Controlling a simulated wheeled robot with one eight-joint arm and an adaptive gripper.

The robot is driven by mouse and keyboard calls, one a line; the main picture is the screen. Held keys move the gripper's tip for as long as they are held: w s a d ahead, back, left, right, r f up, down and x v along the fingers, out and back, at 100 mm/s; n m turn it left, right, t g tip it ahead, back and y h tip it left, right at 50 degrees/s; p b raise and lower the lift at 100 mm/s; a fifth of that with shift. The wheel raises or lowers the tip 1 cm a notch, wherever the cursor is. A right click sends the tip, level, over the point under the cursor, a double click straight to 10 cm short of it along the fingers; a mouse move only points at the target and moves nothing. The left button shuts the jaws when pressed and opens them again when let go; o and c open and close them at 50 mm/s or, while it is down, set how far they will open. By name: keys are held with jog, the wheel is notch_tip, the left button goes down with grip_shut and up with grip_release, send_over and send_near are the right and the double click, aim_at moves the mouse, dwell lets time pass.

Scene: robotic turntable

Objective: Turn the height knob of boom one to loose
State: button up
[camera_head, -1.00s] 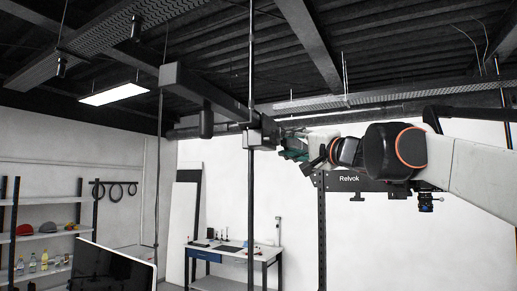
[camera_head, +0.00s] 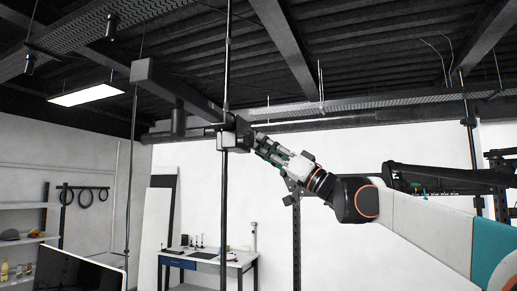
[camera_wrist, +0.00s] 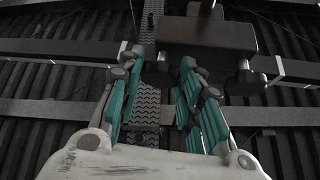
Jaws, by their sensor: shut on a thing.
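Boom one, a dark horizontal beam (camera_head: 195,102), meets a thin upright pole (camera_head: 225,185) at a dark block-shaped clamp (camera_head: 237,133). The clamp's dark block also shows at the top of the wrist view (camera_wrist: 208,36). My gripper (camera_head: 258,139) reaches it from the right, its green-padded fingers at the clamp's right side. In the wrist view my gripper's fingertips (camera_wrist: 163,60) are shut on a small dark part beside the clamp, which I take for the height knob. The fingers and the dark background mostly hide the knob, so its turn position cannot be told.
A workbench (camera_head: 208,258) with small items stands low behind the pole. A dark monitor (camera_head: 75,272) is at the lower left, near shelves (camera_head: 22,239). A dark rack arm (camera_head: 440,177) lies at the right beyond my arm.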

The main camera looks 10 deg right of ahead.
jog(key=shift+w+d+n+g+y, duration=0.1)
jog(key=shift+n+g+y, duration=0.4)
jog(key=shift+n, duration=0.55)
jog(key=shift+n+g+y, duration=0.3)
jog(key=shift+n+g, duration=0.4)
jog(key=shift+n, duration=0.65)
jog(key=o, duration=1.1)
jog(key=v, duration=1.2)
jog(key=shift+w+f, duration=0.1)
